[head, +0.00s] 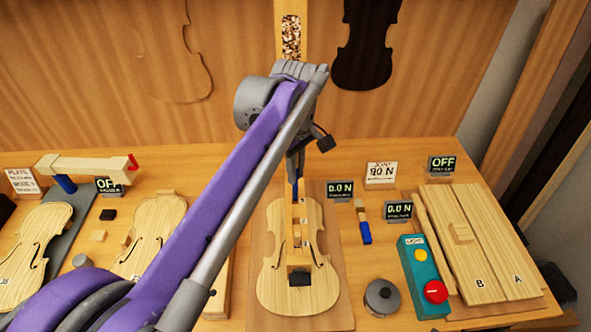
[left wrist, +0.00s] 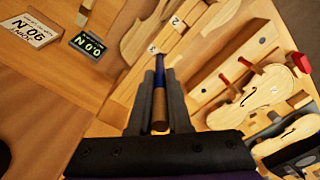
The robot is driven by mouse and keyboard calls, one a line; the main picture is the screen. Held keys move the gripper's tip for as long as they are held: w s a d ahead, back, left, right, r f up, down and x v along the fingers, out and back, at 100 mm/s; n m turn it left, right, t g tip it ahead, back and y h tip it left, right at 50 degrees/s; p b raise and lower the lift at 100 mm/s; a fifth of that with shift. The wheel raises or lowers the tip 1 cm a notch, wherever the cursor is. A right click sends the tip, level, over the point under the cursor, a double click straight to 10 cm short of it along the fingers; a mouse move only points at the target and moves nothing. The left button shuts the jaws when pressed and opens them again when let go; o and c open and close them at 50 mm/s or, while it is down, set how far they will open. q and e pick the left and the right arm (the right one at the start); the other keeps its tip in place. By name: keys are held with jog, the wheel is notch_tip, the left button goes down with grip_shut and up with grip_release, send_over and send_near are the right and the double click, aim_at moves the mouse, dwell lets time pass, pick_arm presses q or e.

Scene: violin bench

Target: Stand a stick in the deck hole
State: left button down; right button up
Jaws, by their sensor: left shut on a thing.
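My left gripper (head: 296,165) is shut on a slim stick (left wrist: 159,106), which has a wooden part near the jaws and a blue part beyond. The stick points away from the wrist camera, between the two dark fingers (left wrist: 158,95). In the head view a short blue piece of it shows below the fingers, above the top end of the central violin body (head: 275,270). I cannot tell whether its tip touches anything. I cannot make out the deck hole with certainty. My right gripper is not in view.
A blue-and-wood piece (head: 365,232) is right of the violin body. A round grey knob (head: 381,297), a teal button box (head: 415,262) and wide boards (head: 490,262) lie further right. My left arm hides part of the left bench. Small signs (head: 381,174) stand behind.

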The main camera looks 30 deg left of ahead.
aim_at(295, 198)
pick_arm(q)
jog(key=shift+f, duration=0.1)
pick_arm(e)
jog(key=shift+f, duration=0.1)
pick_arm(q)
jog(key=shift+f, duration=0.35)
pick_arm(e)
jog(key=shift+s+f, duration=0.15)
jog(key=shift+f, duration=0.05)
pick_arm(q)
jog(key=shift+f+b, duration=1.95)
jog(key=shift+f, duration=1.6)
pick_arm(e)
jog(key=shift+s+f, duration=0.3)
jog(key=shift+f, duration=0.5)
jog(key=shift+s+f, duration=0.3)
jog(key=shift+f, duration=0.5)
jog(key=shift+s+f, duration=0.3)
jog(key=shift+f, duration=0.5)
pick_arm(q)
jog(key=c, duration=0.8)
grip_release()
notch_tip(295, 198, up, 11)
jog(key=shift+f+p, duration=0.1)
jog(key=shift+p, duration=0.35)
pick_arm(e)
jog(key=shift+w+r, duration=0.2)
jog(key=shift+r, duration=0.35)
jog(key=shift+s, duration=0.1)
